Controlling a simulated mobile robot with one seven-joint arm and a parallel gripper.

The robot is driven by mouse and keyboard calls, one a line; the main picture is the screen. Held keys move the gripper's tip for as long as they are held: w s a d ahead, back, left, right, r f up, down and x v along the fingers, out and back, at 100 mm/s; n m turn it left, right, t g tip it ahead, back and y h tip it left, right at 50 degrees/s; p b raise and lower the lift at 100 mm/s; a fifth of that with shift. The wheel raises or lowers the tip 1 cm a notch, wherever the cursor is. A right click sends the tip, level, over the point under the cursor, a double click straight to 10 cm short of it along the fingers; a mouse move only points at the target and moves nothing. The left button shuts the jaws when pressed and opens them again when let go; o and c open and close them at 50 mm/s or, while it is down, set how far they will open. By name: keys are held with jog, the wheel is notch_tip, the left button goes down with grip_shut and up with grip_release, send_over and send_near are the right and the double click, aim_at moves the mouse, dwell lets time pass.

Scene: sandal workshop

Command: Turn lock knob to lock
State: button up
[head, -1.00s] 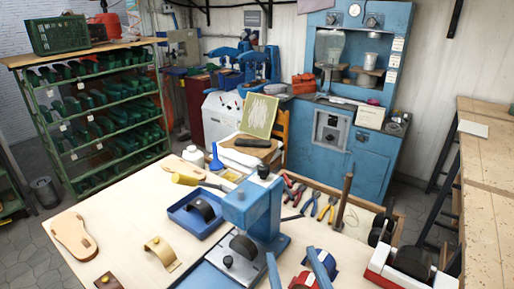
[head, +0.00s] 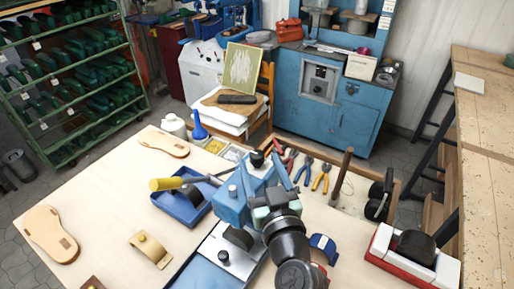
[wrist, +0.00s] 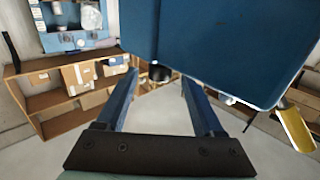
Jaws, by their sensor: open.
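The blue press (head: 232,205) stands on the light workbench, with a black round knob (head: 257,158) at its top. I take this for the lock knob, though no marking is readable. My gripper (head: 268,172) is at the press's upper right side, its near parts covering some of the press. In the wrist view my gripper (wrist: 159,78) is open, with two blue fingers apart. A dark round knob (wrist: 160,73) shows between the fingertips, below the edge of the blue press body (wrist: 220,45). I cannot tell whether either finger touches it.
A lever with a yellow handle (head: 163,184) sticks out left of the press over a blue tray (head: 170,207). Pliers (head: 320,178) and a hammer (head: 342,172) lie behind to the right. A red and white block (head: 385,262) stands at right. The bench's left part has free room.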

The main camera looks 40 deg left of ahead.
aim_at(259, 162)
jog(key=shift+p+x, duration=0.35)
jog(key=shift+x, duration=1.4)
grip_shut()
